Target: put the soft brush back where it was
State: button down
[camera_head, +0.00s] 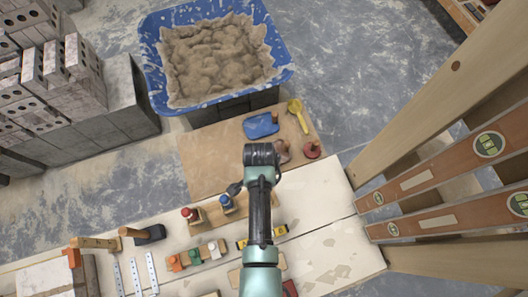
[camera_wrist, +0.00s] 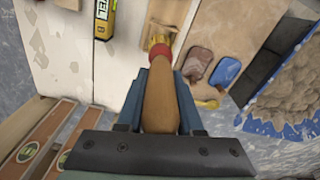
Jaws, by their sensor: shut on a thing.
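The soft brush (camera_wrist: 161,103) fills the middle of the wrist view. It has a smooth wooden handle, a red collar and yellowish bristles at the far end. My gripper (camera_wrist: 161,82) is shut on the handle, with a dark finger on each side. The bristle end appears over or close to a small wooden piece (camera_wrist: 181,12); I cannot tell whether they touch. In the head view my arm hides the fingers and most of what they hold. A wooden rack (camera_head: 209,214) with a red-topped tool (camera_head: 190,214) and a blue-topped tool (camera_head: 226,203) stands left of my arm.
A blue tub (camera_head: 152,70) of mortar stands behind. A yellow level (camera_head: 262,237) lies beside my arm. Wooden uprights (camera_head: 420,110) and long levels crowd the right.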

jog(key=shift+s+f+b, duration=0.1)
jog(key=shift+f+b, duration=0.6)
jog(key=shift+f, duration=0.1)
notch_tip(320, 180, down, 6)
jog(key=b, duration=0.5)
jog(key=shift+f+b, duration=0.3)
jog(key=shift+f, duration=0.15)
jog(key=shift+c, duration=2.4)
grip_release()
